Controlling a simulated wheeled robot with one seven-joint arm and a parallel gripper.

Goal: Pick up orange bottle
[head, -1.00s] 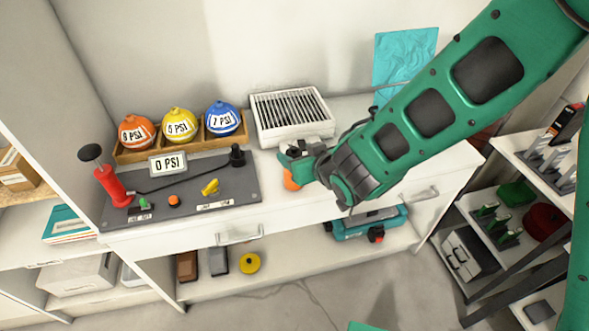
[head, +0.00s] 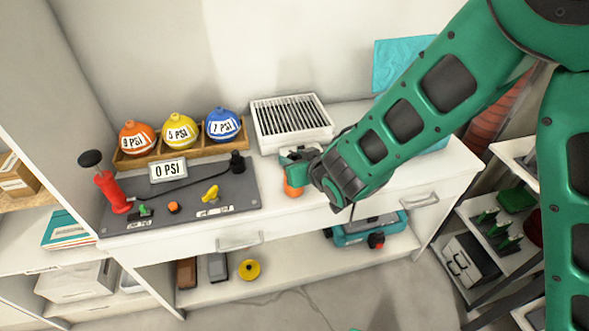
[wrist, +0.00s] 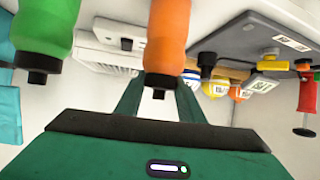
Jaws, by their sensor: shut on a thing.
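The orange bottle (head: 293,188) shows only in part in the head view, below my gripper (head: 299,157) and over the white counter. In the wrist view the orange bottle (wrist: 166,38) has its dark cap towards my gripper (wrist: 160,88), whose fingers are shut on it. Its far end is cut off by the picture edge. I cannot tell whether it touches the counter. A green bottle (wrist: 46,28) with a dark cap is apart from it, at the left of the wrist view; my arm seems to hide it in the head view.
The white counter (head: 275,215) carries a grey panel (head: 240,190) with a red pump (head: 112,190). Behind it, a wooden tray (head: 133,162) holds orange, yellow and blue balls. A white vented box (head: 292,122) stands behind my gripper. Shelving is at the right.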

